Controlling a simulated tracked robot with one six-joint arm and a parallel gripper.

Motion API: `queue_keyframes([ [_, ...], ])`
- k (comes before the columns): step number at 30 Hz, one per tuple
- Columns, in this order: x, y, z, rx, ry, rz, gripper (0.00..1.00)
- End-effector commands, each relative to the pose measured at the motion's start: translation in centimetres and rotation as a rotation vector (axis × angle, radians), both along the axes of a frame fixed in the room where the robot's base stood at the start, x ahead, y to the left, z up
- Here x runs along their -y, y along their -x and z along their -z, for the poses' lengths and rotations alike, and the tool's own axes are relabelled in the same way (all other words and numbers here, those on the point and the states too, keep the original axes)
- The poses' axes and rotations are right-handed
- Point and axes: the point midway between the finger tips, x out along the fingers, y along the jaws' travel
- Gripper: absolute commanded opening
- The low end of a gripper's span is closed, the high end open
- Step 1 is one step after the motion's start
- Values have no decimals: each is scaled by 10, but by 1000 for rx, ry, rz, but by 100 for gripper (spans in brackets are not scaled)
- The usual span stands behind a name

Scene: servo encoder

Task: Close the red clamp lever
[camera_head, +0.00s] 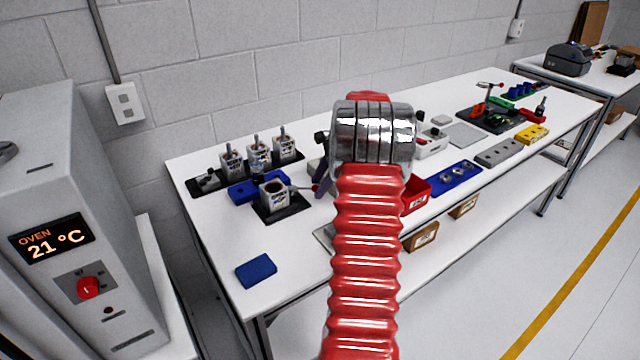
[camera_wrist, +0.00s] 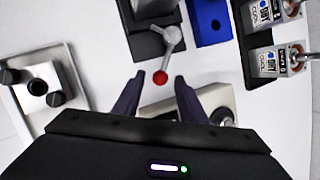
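The clamp lever shows in the wrist view as a grey arm (camera_wrist: 168,50) ending in a red ball knob (camera_wrist: 160,77). Its pivot is on a dark fixture at the top of that view. My gripper (camera_wrist: 160,79) is open, with one dark finger on each side of the knob. I cannot tell whether either finger touches it. In the head view the red knob (camera_head: 315,187) is beside the labelled servo unit (camera_head: 274,199) on its black base (camera_head: 290,212). My red-sleeved arm hides most of my gripper there.
A blue block (camera_head: 256,270) lies at the table's front left. Several servo units stand on a black tray (camera_head: 206,187) behind a blue fixture (camera_head: 243,194). A red bin (camera_head: 416,193) and a blue tray (camera_head: 455,181) are right of my arm. An oven (camera_head: 85,230) stands left.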

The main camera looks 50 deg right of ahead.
Motion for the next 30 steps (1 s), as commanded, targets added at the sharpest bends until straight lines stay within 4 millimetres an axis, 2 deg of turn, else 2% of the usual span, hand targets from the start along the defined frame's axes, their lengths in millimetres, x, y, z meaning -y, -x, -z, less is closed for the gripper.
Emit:
queue_keyframes([
  [2,0,0,0,0,0,0,33],
  [16,0,0,0,0,0,0,0],
  [30,1,1,-1,1,0,6,0],
])
